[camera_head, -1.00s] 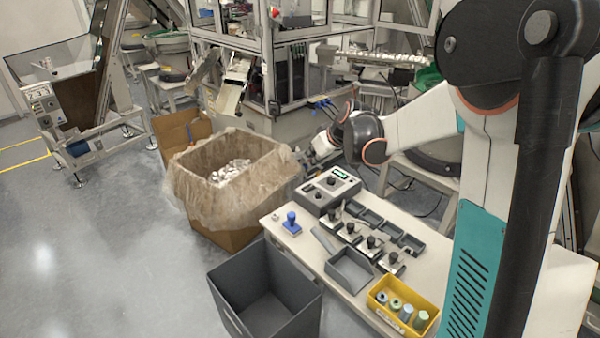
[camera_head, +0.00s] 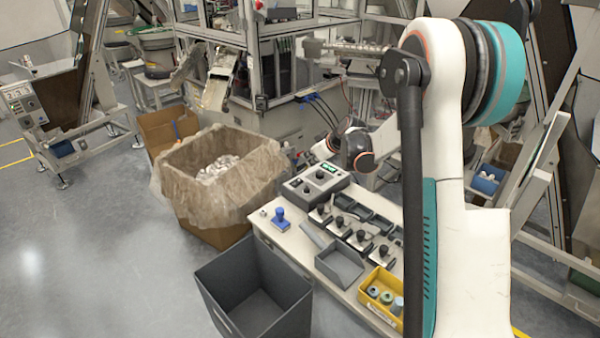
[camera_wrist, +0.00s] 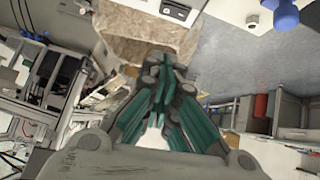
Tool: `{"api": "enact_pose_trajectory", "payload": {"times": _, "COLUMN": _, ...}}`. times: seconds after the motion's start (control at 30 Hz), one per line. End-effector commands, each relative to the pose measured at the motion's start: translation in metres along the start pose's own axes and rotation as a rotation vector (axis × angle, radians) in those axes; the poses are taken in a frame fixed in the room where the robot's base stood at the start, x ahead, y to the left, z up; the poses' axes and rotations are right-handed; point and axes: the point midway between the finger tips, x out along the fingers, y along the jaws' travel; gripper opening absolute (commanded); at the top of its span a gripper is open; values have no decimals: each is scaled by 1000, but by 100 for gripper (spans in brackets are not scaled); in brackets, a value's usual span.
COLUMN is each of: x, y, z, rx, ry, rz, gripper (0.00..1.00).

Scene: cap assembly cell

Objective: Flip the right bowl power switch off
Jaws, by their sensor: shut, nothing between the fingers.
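I cannot pick out the right bowl power switch for certain in either view. A grey control box (camera_head: 315,184) with a small green display and dark knobs stands at the far end of the white table. A pale panel with small dark fittings (camera_wrist: 178,11) shows at the top of the wrist view; I cannot tell whether it is the same box. My gripper (camera_wrist: 160,108) is shut and empty, its green-lined fingers together. In the head view my gripper (camera_head: 303,160) is small and partly unclear, just behind the control box and beside the lined carton. I see no contact with a switch.
The white table (camera_head: 262,228) carries a blue stamp-like item (camera_head: 280,219), several black-handled tools, grey trays and a yellow bin (camera_head: 366,296). A dark grey crate (camera_head: 208,284) stands in front. A plastic-lined carton (camera_head: 178,172) is left of the table. Open floor lies left.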

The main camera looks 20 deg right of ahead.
Motion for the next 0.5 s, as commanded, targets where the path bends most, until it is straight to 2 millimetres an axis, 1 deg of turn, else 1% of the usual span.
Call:
{"api": "enact_pose_trajectory", "payload": {"times": 0.17, "x": 15, "y": -1, "z": 0, "rx": -1, "ry": 0, "rz": -1, "gripper": 0}}
{"api": "enact_pose_trajectory", "payload": {"times": 0.27, "x": 32, "y": -1, "z": 1, "rx": -1, "ry": 1, "rz": -1, "gripper": 0}}
{"api": "enact_pose_trajectory", "payload": {"times": 0.5, "x": 80, "y": -1, "z": 1, "rx": -2, "ry": 0, "rz": -1, "gripper": 0}}
